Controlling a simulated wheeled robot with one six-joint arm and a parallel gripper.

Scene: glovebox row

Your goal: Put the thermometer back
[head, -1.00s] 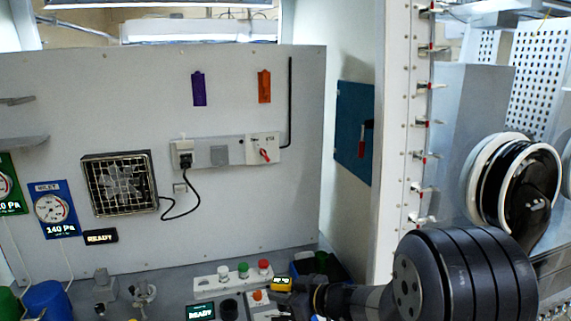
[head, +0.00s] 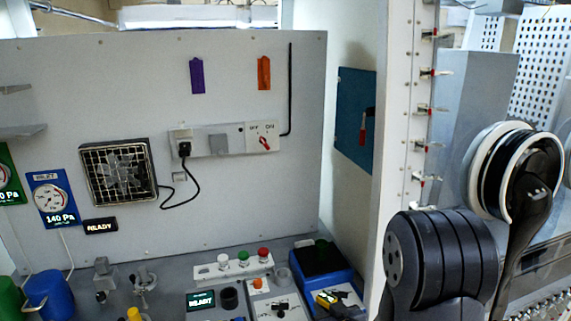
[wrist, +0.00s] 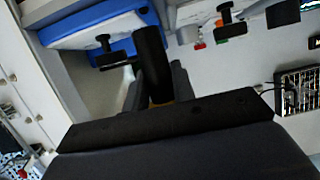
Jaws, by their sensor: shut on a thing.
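The thermometer (head: 326,299), a small yellow body with a lit display, shows low in the head view, in front of a blue device with a dark top (head: 336,281). It is tilted. In the wrist view my gripper (wrist: 152,85) is shut on it; a dark upright body with a thin yellow edge (wrist: 162,103) shows between the fingers. In the head view my arm's dark links hide most of the gripper. The thermometer's place of rest cannot be made out with certainty.
A white button box (head: 232,268) and a control box reading READY (head: 200,301) stand left of the blue device. A fan (head: 118,171) and a socket strip (head: 220,142) are on the back wall. A glove port (head: 515,170) is at the right.

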